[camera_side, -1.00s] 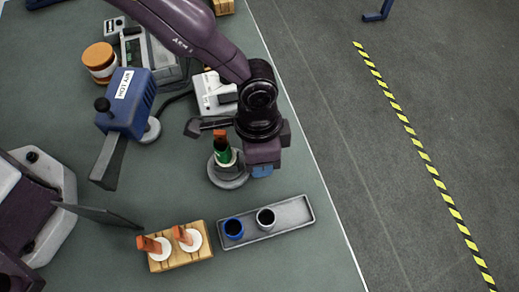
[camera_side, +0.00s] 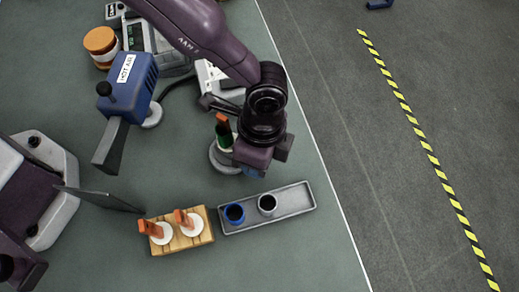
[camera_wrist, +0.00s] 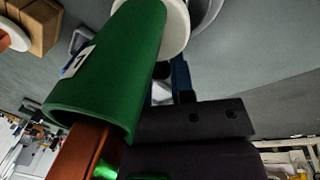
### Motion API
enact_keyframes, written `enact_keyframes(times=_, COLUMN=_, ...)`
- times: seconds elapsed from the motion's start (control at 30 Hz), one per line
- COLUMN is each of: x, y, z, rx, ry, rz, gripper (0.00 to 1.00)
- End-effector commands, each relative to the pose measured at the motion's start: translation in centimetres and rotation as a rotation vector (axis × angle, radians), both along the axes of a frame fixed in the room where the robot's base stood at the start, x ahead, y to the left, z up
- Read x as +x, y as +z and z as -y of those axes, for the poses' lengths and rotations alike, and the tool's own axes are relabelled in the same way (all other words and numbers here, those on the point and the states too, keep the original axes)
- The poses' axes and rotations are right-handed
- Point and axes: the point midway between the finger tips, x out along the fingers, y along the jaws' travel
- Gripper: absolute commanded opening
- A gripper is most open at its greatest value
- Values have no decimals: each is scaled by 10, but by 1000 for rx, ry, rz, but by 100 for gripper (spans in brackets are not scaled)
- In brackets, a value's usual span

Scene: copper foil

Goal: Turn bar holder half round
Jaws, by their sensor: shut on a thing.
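The bar holder has a round grey base (camera_side: 221,160), and an upright copper bar (camera_side: 222,120) in a green sleeve (camera_side: 224,138) stands on it. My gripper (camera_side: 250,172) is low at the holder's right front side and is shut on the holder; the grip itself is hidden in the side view. In the wrist view the green sleeve (camera_wrist: 120,65) with a small white label and the copper bar (camera_wrist: 90,150) fill the left. My blue fingertips (camera_wrist: 181,80) are beside the sleeve, near the white disc (camera_wrist: 178,25) at its foot.
A blue hot-air unit (camera_side: 130,85) with a dark nozzle stands left. A wooden block (camera_side: 192,240) with two copper bars in white discs is in front. A grey tray (camera_side: 292,200) with a blue-rimmed cup and a grey cup lies close to my gripper. The table edge is right.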

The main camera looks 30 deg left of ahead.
Motion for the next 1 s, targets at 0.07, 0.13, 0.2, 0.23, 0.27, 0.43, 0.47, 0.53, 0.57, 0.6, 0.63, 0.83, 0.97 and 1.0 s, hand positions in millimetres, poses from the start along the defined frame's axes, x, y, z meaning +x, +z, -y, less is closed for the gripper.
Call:
enact_keyframes(times=0.07, x=-3, y=1, z=0, rx=1, ry=-40, rz=-1, gripper=0)
enact_keyframes(times=0.13, x=-5, y=1, z=0, rx=1, ry=-74, rz=-1, gripper=0)
enact_keyframes(times=0.2, x=-7, y=1, z=0, rx=1, ry=-109, rz=0, gripper=0)
enact_keyframes(times=0.23, x=-7, y=1, z=0, rx=1, ry=-125, rz=0, gripper=0)
enact_keyframes(times=0.27, x=-8, y=1, z=-1, rx=1, ry=-140, rz=0, gripper=0)
enact_keyframes(times=0.43, x=-13, y=1, z=-2, rx=0, ry=-224, rz=0, gripper=0)
enact_keyframes(times=0.47, x=-14, y=1, z=-2, rx=0, ry=-238, rz=0, gripper=0)
enact_keyframes(times=0.53, x=-15, y=0, z=-2, rx=1, ry=-275, rz=0, gripper=0)
enact_keyframes(times=0.57, x=-16, y=0, z=-3, rx=1, ry=-290, rz=0, gripper=0)
enact_keyframes(times=0.6, x=-18, y=0, z=-3, rx=1, ry=-310, rz=0, gripper=0)
enact_keyframes(times=0.63, x=-18, y=1, z=-3, rx=1, ry=-324, rz=0, gripper=0)
enact_keyframes(times=0.83, x=-23, y=1, z=-6, rx=1, ry=-424, rz=1, gripper=0)
enact_keyframes(times=0.97, x=-26, y=1, z=-7, rx=0, ry=-488, rz=1, gripper=0)
enact_keyframes(times=1.0, x=-27, y=1, z=-8, rx=0, ry=-509, rz=1, gripper=0)
